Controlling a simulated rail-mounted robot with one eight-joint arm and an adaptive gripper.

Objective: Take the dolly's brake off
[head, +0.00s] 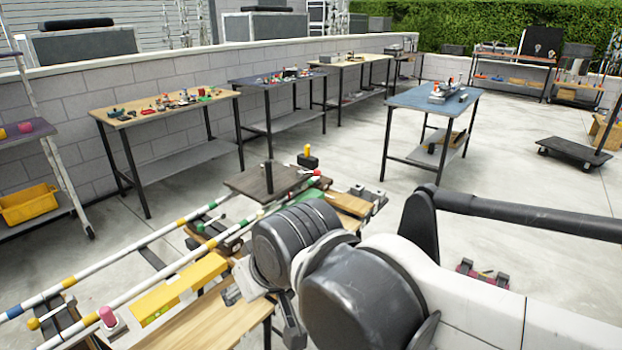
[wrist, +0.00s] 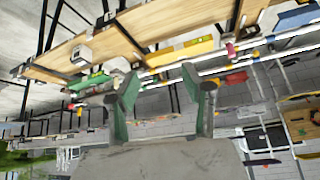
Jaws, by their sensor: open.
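In the head view a small dark flat-topped dolly (head: 262,187) with an upright black post sits at the far end of the striped rails (head: 165,235). A red knob (head: 317,172) and a black block with a yellow top (head: 308,160) show at its right side. I cannot tell which part is the brake. My gripper (wrist: 158,75) is open in the wrist view, with nothing between its green-padded fingers. The rails (wrist: 268,45) and wooden bench top pass beyond the fingers there. In the head view my arm hides the gripper.
A yellow level (head: 180,290) and a pink-topped piece (head: 108,318) lie near the rails. Tables with small items (head: 160,108) line the block wall. A blue-topped table (head: 425,97) stands farther right. A flat cart (head: 575,152) stands on open concrete floor.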

